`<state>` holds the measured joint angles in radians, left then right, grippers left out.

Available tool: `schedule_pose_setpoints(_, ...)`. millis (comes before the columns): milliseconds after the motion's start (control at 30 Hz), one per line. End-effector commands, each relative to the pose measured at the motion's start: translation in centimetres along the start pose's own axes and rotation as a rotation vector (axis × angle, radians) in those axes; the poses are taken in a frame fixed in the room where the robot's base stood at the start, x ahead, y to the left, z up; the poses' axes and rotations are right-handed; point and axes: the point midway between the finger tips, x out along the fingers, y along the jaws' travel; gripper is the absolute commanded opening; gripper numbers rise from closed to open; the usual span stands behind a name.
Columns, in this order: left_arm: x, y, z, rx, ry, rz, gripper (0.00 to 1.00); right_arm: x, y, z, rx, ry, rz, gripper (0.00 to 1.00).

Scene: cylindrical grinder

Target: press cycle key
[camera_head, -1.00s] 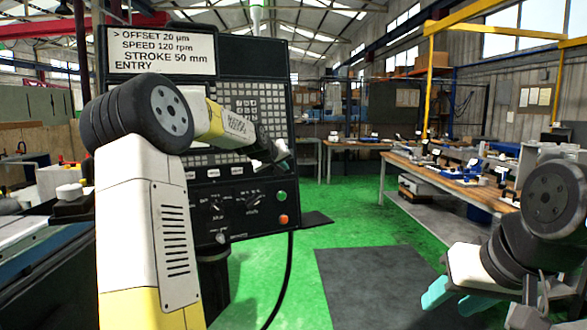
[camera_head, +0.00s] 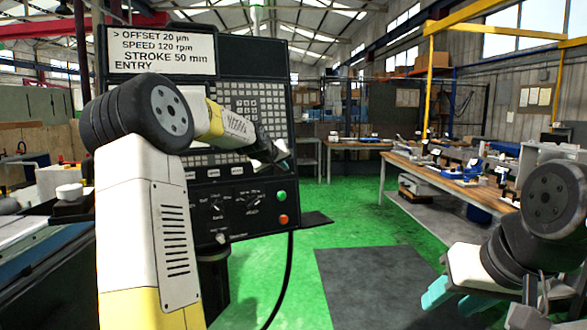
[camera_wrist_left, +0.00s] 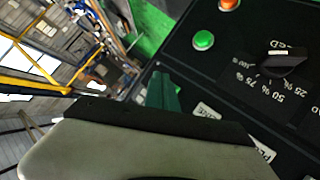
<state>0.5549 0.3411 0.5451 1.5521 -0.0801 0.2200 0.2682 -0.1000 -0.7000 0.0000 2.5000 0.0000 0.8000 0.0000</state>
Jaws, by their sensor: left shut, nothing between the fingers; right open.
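The black control panel (camera_head: 262,222) carries a keypad, a row of white labelled keys (camera_head: 213,173), dials, a green button (camera_head: 281,196) and an orange-red button (camera_head: 283,218). Its screen (camera_head: 160,50) reads OFFSET, SPEED, STROKE and ENTRY. My left gripper (camera_head: 281,156) is shut and empty in front of the panel's right side, above the green button. In the left wrist view its teal fingertips (camera_wrist_left: 163,92) are beside two white labelled keys (camera_wrist_left: 207,111); contact cannot be told. Which key is the cycle key cannot be read. My right gripper (camera_head: 452,297) is open and empty at lower right.
A wooden workbench (camera_head: 440,178) with tools stands at the right. A dark mat (camera_head: 375,285) lies on the green floor (camera_head: 330,230). A black cable (camera_head: 284,275) hangs below the panel.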

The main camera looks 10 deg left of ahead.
Motion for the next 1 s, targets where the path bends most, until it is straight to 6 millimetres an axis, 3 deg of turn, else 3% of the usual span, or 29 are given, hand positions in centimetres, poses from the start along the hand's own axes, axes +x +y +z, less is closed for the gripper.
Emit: schedule_pose_setpoints(1000,0.74,-0.54,-0.58,0.0,0.0,0.0,0.0,0.0,0.0,0.0,0.0,0.0,0.0,0.45)
